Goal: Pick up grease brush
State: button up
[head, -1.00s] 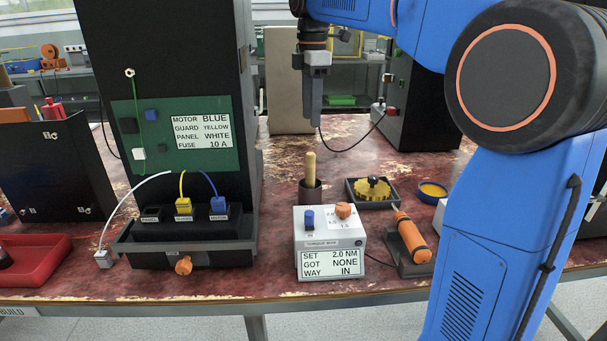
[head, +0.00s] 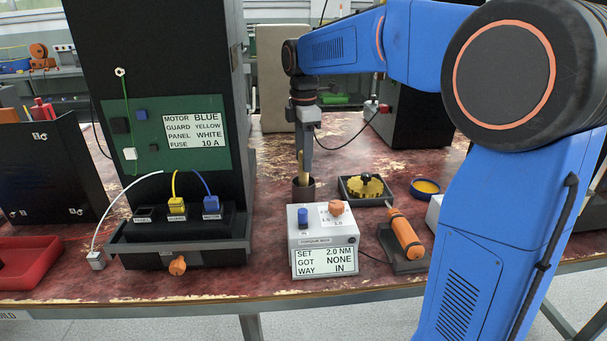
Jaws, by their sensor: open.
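The grease brush (head: 301,173) stands upright in a dark round cup (head: 304,192) behind the torque box, with its wooden handle upward. My gripper (head: 304,160) points straight down from above, its fingers at the upper part of the handle. The near finger covers part of the handle. The gripper is open and does not hold the brush. The brush's bristle end is hidden inside the cup.
The torque box (head: 324,238) stands just in front of the cup. A tray with a yellow gear (head: 365,187), an orange screwdriver (head: 407,236) and a blue-rimmed dish of yellow grease (head: 427,187) are to the right. A tall black cabinet (head: 155,60) rises to the left.

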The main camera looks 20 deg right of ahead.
aim_at(304, 177)
notch_tip(304, 177, down, 4)
jog(key=shift+s+a+f, duration=0.1)
jog(key=shift+s, duration=0.05)
grip_shut()
jog(key=shift+r, duration=0.2)
